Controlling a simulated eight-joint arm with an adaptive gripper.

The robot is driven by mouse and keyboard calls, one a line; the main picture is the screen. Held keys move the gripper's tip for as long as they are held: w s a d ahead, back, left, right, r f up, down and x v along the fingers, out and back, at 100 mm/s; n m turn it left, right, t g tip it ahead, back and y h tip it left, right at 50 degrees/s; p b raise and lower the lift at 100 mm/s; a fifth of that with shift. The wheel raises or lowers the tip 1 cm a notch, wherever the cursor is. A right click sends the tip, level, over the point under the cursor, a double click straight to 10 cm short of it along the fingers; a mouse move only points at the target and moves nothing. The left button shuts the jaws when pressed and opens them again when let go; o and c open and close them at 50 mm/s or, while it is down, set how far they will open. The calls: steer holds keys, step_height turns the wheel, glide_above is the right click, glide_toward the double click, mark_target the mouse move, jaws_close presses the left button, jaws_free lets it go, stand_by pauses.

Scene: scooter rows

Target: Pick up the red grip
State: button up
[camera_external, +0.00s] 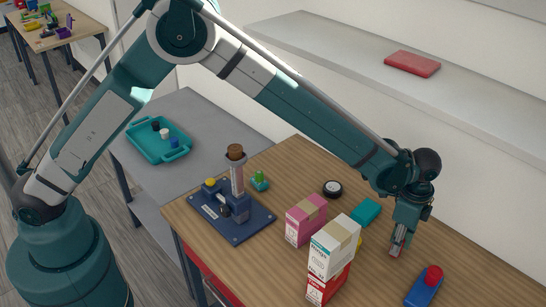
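My gripper (397,248) points down above the right part of the wooden table, to the right of the boxes. A small reddish patch shows at its fingers; I cannot tell whether it is a held red grip or part of the gripper, nor whether the fingers are open. No separate thing is clearly recognisable as the red grip. A rounded red piece (433,275) sits on a blue block (421,291) to the right of and nearer than my gripper. Small black, white and blue pieces stand in the teal tray (178,154) at the left.
A pink box (304,222), a white box (331,252) above a red box (324,288), a teal block (366,211) and a black round piece (332,188) stand left of my gripper. A blue stand (233,227) is farther left. A red slab (412,63) lies on the shelf.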

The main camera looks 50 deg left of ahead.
steer(key=shift+c, duration=0.4)
steer(key=shift+r, duration=1.6)
steer(key=shift+a+r, duration=0.15)
steer(key=shift+a, duration=0.2)
steer(key=s+a, duration=0.1)
steer(key=a, duration=0.4)
steer(key=s+a, duration=0.1)
steer(key=a, duration=0.5)
steer(key=s+a, duration=0.1)
steer(key=a, duration=0.5)
steer(key=shift+s+b, duration=0.4)
